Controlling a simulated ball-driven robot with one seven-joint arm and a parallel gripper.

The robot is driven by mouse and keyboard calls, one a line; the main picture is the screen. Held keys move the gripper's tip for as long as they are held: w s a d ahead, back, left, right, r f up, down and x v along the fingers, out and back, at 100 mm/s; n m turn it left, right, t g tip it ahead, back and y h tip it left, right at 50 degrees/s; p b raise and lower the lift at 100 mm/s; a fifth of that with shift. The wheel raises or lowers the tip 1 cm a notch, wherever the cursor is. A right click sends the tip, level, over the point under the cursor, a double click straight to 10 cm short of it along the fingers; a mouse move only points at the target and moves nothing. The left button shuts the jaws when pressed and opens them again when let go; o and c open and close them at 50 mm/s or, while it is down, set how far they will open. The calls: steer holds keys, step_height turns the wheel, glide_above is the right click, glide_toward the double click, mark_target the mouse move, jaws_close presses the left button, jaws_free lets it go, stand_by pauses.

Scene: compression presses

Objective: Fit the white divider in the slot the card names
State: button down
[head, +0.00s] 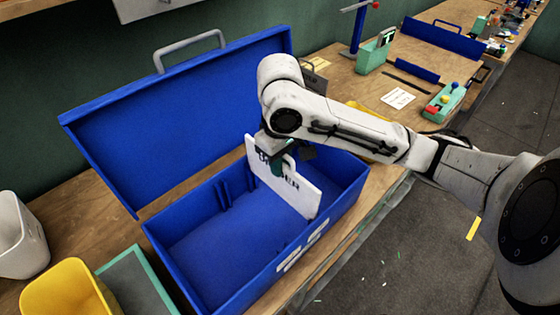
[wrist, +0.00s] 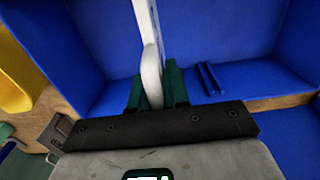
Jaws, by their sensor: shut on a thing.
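The white divider (head: 298,196) is a flat panel with dark lettering, partly covered by my gripper. My gripper (head: 276,160) is shut on its top edge. The divider stands across the right part of the open blue box (head: 205,245); I cannot tell whether its lower edge is seated. In the wrist view, green fingers (wrist: 157,90) grip the white divider (wrist: 147,35). Paired ribs (head: 222,195) forming a slot show on the box's back wall, and a pair also shows in the wrist view (wrist: 209,78). A white card (head: 397,98) lies on the bench; its print is unreadable.
The blue lid (head: 180,115) stands open behind the box. White labels (head: 290,262) are on the box front. A yellow bin (head: 68,290) and white bin (head: 20,235) stand at left. A green holder (head: 372,58) and a green block with coloured knobs (head: 443,103) stand at right.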

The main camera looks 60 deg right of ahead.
mark_target(280, 194)
steer(key=shift+f+b, duration=3.75)
steer(key=shift+f, duration=1.25)
steer(key=c, duration=1)
jaws_free()
steer(key=shift+c, duration=0.2)
step_height(280, 194, up, 11)
steer(key=p, duration=0.2)
steer(key=shift+p, duration=0.35)
